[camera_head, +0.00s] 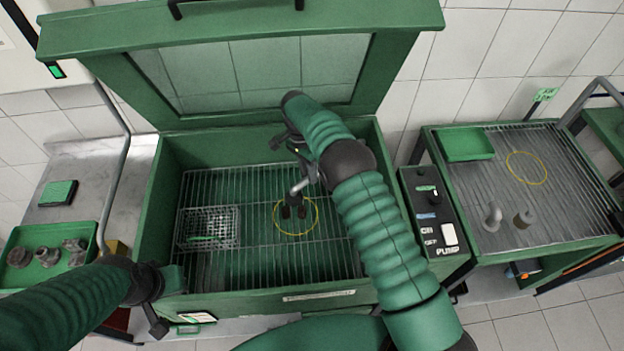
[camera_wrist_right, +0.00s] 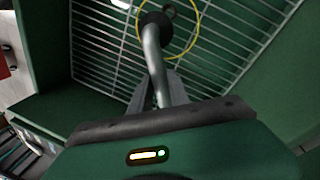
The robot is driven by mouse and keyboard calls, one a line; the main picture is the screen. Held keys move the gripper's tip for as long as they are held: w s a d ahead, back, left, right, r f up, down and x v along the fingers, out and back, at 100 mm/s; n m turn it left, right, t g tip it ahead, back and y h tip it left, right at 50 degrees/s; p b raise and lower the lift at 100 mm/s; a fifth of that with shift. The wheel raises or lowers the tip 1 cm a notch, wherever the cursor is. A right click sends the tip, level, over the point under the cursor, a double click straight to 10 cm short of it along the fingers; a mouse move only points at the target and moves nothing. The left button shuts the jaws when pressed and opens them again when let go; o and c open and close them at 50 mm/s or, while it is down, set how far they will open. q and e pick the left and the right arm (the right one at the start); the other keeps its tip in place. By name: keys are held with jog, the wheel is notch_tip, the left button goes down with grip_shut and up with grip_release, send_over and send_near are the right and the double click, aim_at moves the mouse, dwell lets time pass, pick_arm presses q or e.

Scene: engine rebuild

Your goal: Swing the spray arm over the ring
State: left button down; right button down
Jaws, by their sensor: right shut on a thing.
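The spray arm is a bent grey pipe (camera_head: 299,186) inside the green wash cabinet; its pipe also shows in the right wrist view (camera_wrist_right: 153,62), ending in a dark tip. My right gripper (camera_head: 300,160) is shut on this pipe, and its fingers (camera_wrist_right: 158,92) show either side of it. The yellow ring (camera_head: 317,221) lies on the wire rack. Two small dark pieces (camera_head: 286,212) show within its outline in the head view; I cannot tell which is the nozzle. The ring also shows in the right wrist view (camera_wrist_right: 196,36). My left gripper (camera_head: 160,310) is by the cabinet's front-left corner; its jaw opening is unclear.
The cabinet lid (camera_head: 240,35) stands open behind. A wire basket (camera_head: 208,228) sits on the rack's left. The pump panel (camera_head: 428,215) is at right. A side table (camera_head: 540,220) holds a green tray (camera_head: 465,144) and grey parts. Another green tray (camera_head: 40,240) is at left.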

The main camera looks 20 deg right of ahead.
jog(key=shift+w, duration=0.1)
jog(key=shift+w+a, duration=0.1)
jog(key=c, duration=1.4)
grip_release()
jog(key=shift+o, duration=0.7)
jog(key=shift+w, duration=0.15)
